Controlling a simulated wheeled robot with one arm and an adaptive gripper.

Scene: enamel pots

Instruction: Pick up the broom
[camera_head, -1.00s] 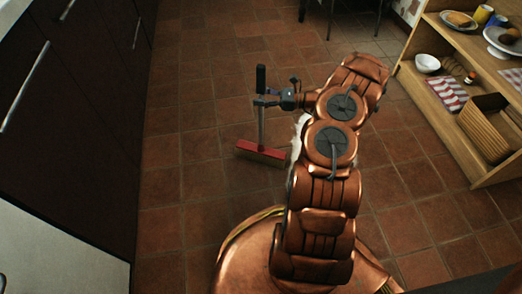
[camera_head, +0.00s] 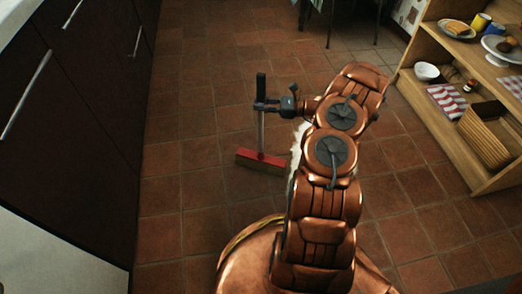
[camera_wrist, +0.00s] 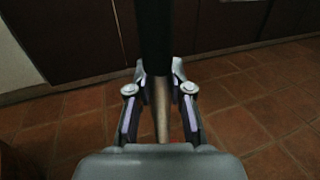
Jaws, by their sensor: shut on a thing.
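The broom (camera_head: 262,135) stands roughly upright left of my arm in the head view. It has a black grip at the top, a grey handle and a red head with tan bristles. My gripper (camera_head: 263,105) is shut around the upper handle, near the lower end of the black grip. In the wrist view, the black grip (camera_wrist: 153,38) runs between the fingers of my gripper (camera_wrist: 159,75), which flank it on both sides. I cannot tell whether the bristles touch the floor.
Dark cabinets (camera_head: 85,110) line the left side. A wooden shelf (camera_head: 430,80) with dishes and a basket (camera_head: 487,133) stands at the right. Dark furniture legs (camera_head: 330,25) show at the back. The tiled floor (camera_head: 195,150) around the broom is clear.

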